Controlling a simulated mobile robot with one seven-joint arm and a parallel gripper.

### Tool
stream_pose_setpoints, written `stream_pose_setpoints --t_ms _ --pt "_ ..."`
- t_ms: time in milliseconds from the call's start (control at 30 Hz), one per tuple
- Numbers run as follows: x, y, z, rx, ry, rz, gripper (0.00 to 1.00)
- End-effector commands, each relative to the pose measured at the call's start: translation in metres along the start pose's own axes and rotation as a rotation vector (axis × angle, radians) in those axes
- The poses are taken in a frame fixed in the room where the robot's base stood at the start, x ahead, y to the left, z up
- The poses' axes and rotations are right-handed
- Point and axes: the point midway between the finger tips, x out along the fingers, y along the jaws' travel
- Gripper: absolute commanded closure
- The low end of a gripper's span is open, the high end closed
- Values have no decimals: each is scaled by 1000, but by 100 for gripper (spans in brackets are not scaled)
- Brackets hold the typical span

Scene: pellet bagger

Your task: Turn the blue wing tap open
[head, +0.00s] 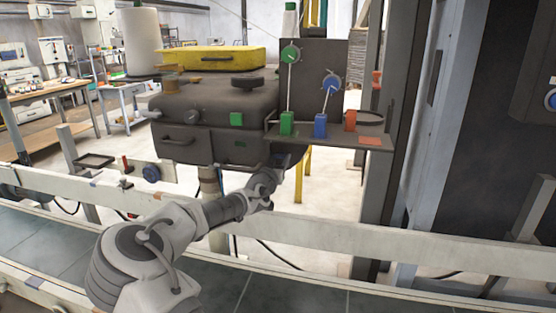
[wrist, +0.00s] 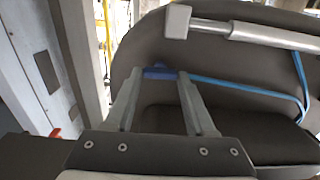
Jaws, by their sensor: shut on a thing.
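The blue wing tap (wrist: 158,73) shows in the wrist view as a small blue piece between the tips of my gripper (wrist: 160,78). The two grey fingers reach up to either side of it and are shut on it. A thin blue line (wrist: 245,84) runs from there to the right across the dark body. In the head view my arm reaches under the right end of the dark machine. The fingertips and the tap are hidden there, and how far the tap is turned cannot be told.
The dark machine (head: 215,105) carries a yellow lid (head: 210,57). A side shelf (head: 375,140) holds green, blue and orange blocks. A pale rail (head: 430,238) and conveyor run in front. A grey post (head: 388,200) stands to the right. In the wrist view a pale-ended bar (wrist: 240,32) crosses above.

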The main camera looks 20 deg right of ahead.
Motion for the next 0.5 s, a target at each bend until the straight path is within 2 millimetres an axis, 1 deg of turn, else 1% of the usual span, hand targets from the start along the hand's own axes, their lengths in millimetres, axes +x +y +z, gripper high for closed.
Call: stream_pose_setpoints --t_ms 267,500 --pt "0 0 1 -105 0 0 100" --pt "0 -1 2 -301 1 -1 100"
